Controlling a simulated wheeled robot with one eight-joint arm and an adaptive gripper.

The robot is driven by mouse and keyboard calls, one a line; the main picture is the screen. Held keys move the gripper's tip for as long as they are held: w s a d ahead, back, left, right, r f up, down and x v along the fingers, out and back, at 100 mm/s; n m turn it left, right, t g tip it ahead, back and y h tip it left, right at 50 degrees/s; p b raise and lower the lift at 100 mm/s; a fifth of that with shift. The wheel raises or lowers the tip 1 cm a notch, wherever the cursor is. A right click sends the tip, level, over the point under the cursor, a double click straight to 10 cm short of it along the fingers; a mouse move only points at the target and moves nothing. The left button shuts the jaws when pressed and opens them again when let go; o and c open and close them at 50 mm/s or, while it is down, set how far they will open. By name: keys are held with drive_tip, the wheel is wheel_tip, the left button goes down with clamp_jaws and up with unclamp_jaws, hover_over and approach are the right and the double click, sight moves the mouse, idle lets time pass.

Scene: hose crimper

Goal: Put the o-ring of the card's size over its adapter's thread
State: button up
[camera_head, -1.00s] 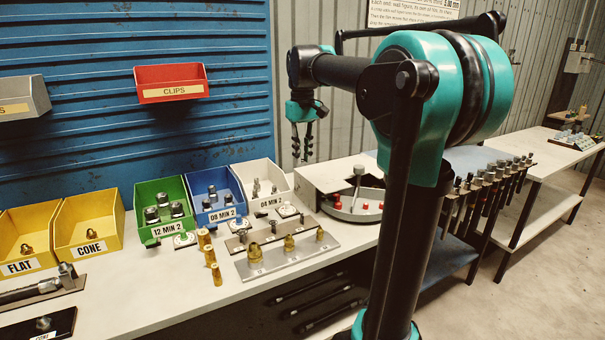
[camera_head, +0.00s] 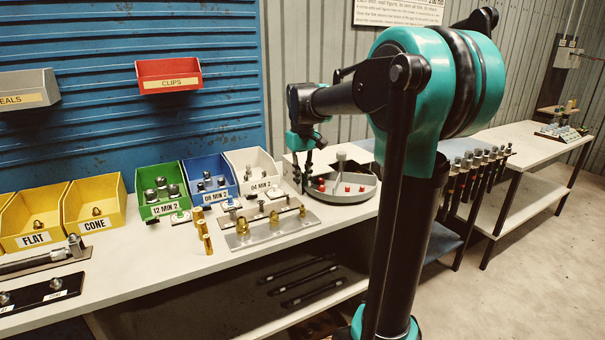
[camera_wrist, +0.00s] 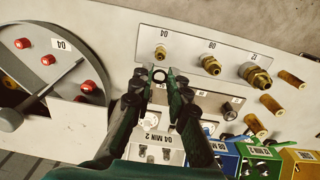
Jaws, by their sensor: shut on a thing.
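In the head view my gripper (camera_head: 308,168) hangs low beside the round grey tray. In the wrist view the ring appears just below the small 04 brass adapter (camera_wrist: 160,53), seemingly apart from it; the height gap cannot be told. The 08 adapter (camera_wrist: 210,64) and larger 12 adapter (camera_wrist: 255,76) stand to its right on the same metal plate (camera_head: 280,230). A wall card (camera_head: 398,11) is partly cut off and too small to read.
The round grey tray (camera_head: 345,197) with red knobs stands close beside my gripper. White (camera_head: 253,176), blue (camera_head: 209,182) and green (camera_head: 163,190) bins stand behind the plate. Loose brass fittings (camera_head: 203,237) stand left of the plate. The bench front edge is clear.

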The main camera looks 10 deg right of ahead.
sight(303, 206)
drive_tip(key=shift+f, duration=2.85)
drive_tip(key=shift+f, duration=0.9)
drive_tip(key=o, duration=0.7)
wheel_tip(303, 206, up, 12)
drive_tip(key=shift+a, duration=0.1)
